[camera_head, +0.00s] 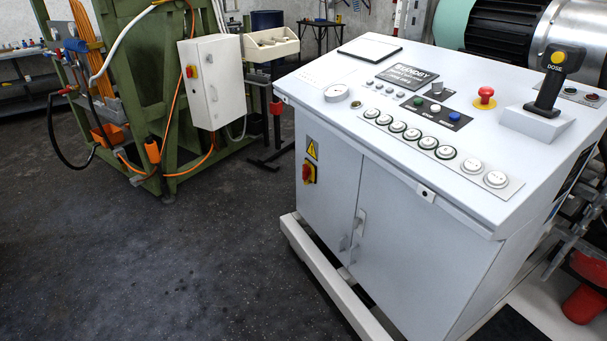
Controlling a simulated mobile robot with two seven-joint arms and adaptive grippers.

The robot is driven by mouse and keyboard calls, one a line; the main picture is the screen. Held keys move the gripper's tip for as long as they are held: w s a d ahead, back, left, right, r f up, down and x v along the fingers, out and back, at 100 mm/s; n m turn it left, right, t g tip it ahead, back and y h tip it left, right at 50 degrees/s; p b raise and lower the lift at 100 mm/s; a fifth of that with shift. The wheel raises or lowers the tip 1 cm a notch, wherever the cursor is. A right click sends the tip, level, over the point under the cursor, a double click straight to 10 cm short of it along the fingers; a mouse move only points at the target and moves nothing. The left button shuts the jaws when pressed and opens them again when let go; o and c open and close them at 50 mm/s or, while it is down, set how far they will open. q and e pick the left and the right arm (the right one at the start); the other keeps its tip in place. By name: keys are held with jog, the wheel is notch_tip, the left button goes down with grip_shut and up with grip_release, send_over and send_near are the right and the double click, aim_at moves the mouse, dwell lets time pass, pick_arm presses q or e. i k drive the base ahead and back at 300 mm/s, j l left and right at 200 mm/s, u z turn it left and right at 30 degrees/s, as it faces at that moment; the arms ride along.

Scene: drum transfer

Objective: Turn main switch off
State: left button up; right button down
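A red rotary switch on a yellow plate (309,172) sits on the left side of the white control cabinet (320,205), below a yellow warning triangle (312,148). A similar red and yellow switch (190,71) is on the white electrical box (212,82) on the green machine frame. I cannot tell which of the two is the main switch, and their handle positions are too small to read for certain. Neither of my grippers is in view.
The cabinet's sloping top carries a display reading STANDBY (400,77), several round buttons, a red emergency stop (485,98) and a black joystick (555,80). A white base rail (330,280) juts out at the cabinet's foot. The dark floor (180,260) at front left is clear.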

aim_at(306, 171)
jog(key=i+j+z, duration=0.35)
jog(key=i, duration=0.4)
jog(key=i+j+z, duration=0.35)
jog(key=i+j, duration=0.3)
